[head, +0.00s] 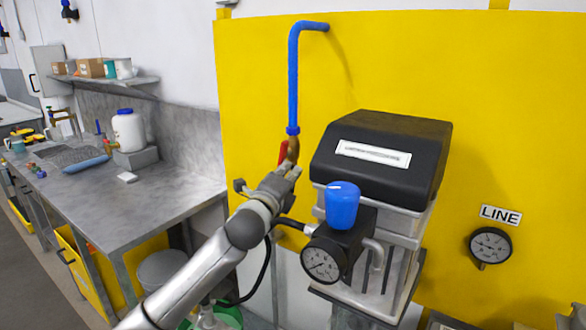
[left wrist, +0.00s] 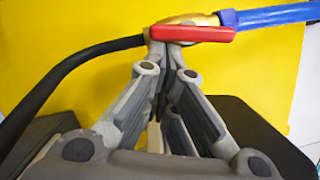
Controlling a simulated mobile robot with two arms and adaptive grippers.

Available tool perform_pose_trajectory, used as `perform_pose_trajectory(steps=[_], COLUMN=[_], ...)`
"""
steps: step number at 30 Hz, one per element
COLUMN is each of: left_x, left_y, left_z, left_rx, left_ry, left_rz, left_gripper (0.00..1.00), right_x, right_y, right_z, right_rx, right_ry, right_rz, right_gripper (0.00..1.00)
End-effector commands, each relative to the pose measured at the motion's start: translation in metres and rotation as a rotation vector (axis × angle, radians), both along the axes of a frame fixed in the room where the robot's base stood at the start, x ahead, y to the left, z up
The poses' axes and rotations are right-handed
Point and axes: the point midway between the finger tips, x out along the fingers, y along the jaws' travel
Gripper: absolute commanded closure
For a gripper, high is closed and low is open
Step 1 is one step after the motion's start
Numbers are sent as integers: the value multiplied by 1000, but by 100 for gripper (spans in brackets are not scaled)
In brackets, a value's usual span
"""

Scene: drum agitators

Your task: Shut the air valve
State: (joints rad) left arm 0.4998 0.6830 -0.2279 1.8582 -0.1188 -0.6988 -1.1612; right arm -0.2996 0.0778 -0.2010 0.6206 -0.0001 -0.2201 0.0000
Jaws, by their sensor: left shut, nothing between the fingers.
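The air valve has a brass body (head: 293,150) at the lower end of a blue pipe (head: 292,85) on the yellow wall. Its red handle (head: 283,153) stands roughly in line with the pipe. In the left wrist view the handle (left wrist: 193,34) lies lengthwise along the brass body (left wrist: 207,19), between the blue pipe and a black hose. My left gripper (head: 290,171) is shut and empty, just below the valve. In the left wrist view its fingertips (left wrist: 158,48) are at the handle's left end; I cannot tell whether they touch it. My right gripper is out of view.
A black-topped unit with a blue knob (head: 342,205) and a gauge (head: 322,262) stands close to the right of my left gripper. A black hose (left wrist: 70,70) runs left from the valve. A grey workbench (head: 130,190) is on the left. A LINE gauge (head: 490,246) is on the right.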

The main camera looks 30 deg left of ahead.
Motion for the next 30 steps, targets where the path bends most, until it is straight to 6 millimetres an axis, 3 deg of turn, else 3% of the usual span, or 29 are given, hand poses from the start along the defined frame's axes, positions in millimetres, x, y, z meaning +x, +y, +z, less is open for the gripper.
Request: perform_pose_trajectory(steps=[30], left_x=[2], left_y=[24], left_z=[-11], left_rx=[549], left_ry=[-43], left_rz=[3], left_gripper=[100], right_x=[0], right_y=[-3], right_z=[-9], right_rx=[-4], right_ry=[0], right_rz=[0], right_gripper=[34])
